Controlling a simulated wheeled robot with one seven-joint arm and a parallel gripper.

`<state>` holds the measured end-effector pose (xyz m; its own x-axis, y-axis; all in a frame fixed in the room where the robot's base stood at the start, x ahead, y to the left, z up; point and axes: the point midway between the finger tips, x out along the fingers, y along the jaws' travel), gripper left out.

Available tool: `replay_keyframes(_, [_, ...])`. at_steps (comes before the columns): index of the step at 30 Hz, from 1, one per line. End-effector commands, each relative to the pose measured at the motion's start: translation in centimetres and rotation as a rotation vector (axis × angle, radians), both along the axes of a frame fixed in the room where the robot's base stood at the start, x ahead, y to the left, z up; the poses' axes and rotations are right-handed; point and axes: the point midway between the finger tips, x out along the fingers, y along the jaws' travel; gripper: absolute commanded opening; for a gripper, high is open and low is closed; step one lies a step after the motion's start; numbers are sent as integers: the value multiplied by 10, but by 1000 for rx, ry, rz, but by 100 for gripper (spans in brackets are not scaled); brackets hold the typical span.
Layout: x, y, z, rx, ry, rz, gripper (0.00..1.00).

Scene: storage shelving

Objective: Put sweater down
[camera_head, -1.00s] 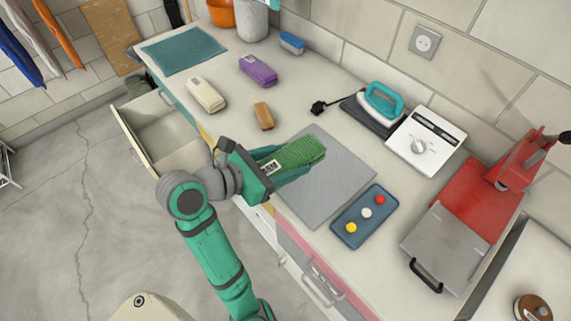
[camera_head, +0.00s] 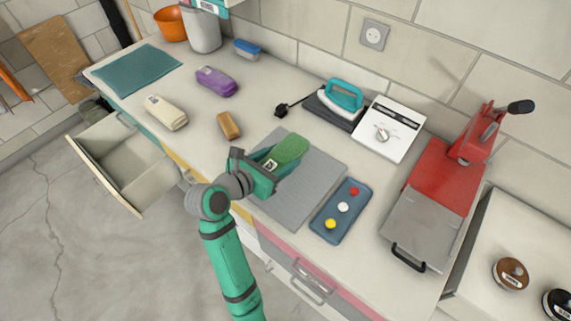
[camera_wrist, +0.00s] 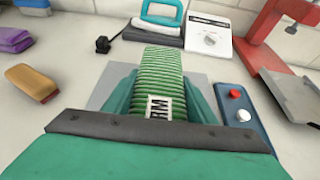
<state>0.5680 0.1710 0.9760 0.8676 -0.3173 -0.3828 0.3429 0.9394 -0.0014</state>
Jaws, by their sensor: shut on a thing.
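The green sweater (camera_head: 290,150) is a folded, ribbed bundle with a black and white label. My gripper (camera_head: 277,163) is shut on it, over the grey mat (camera_head: 318,176) on the counter. In the wrist view the sweater (camera_wrist: 163,75) sits between my gripper's two teal fingers (camera_wrist: 160,95), its far end pointing away from me. I cannot tell whether its underside touches the mat.
A brown brush (camera_head: 229,125), a white bundle (camera_head: 166,113) and a purple bundle (camera_head: 216,81) lie left of the mat. A blue tray with buttons (camera_head: 341,211), an iron (camera_head: 343,97) and a red press (camera_head: 445,178) are to the right. An open drawer (camera_head: 122,165) juts out at left.

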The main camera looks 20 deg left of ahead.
Motion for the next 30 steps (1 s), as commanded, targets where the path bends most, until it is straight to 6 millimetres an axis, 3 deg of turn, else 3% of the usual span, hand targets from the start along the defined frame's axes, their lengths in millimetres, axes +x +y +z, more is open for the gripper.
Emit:
replay_keyframes(10, [15,-7,-22,-1,1,2,22])
replay_keyframes(17, [17,-7,-51,-1,0,4,22])
replay_keyframes(29, [17,-7,-56,0,-1,2,22])
replay_keyframes(30, [17,-7,-56,1,0,2,58])
